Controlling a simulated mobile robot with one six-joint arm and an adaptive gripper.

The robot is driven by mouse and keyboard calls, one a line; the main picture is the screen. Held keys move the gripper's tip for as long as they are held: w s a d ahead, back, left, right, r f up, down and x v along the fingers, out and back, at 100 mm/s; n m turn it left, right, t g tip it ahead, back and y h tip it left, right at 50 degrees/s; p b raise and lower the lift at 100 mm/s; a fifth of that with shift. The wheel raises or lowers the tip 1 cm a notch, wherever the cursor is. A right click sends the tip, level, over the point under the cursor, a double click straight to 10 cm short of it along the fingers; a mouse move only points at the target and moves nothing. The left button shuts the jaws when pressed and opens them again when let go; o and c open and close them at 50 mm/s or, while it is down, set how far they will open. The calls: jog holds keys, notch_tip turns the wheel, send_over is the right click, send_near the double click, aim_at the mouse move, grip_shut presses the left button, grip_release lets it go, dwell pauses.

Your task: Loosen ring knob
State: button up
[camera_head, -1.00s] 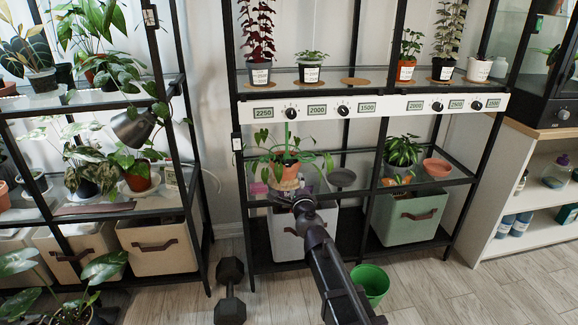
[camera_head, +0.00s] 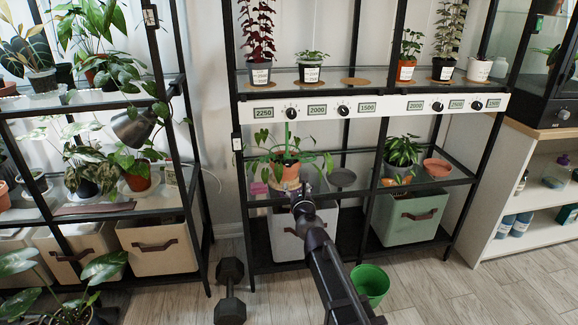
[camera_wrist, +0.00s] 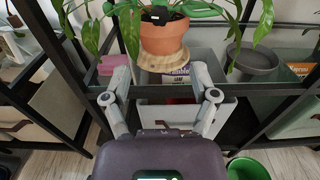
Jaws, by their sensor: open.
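A potted plant in a terracotta pot (camera_head: 287,172) stands on the middle shelf, with drooping leaves and a green upright stem or stake. In the wrist view the pot (camera_wrist: 165,40) sits on a round wooden base (camera_wrist: 165,72). A small black part with a pale top (camera_wrist: 160,14) shows at the pot's rim; I cannot tell whether it is the ring knob. My gripper (camera_wrist: 161,76) is open and empty, its fingers spread below and in front of the pot. In the head view my gripper (camera_head: 302,194) is just below the pot.
A grey saucer (camera_wrist: 253,62) lies right of the pot, and a pink block (camera_wrist: 113,64) lies left. The shelf's front edge (camera_wrist: 245,92) runs below the pot. Leaves hang on both sides. A green bucket (camera_head: 371,284) and a dumbbell (camera_head: 230,290) stand on the floor.

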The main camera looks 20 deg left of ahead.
aim_at(289, 165)
jog(key=shift+w, duration=0.1)
dwell(0.4)
jog(key=x, duration=1.3)
jog(key=shift+w+a, duration=0.15)
jog(key=shift+w, duration=0.15)
grip_shut()
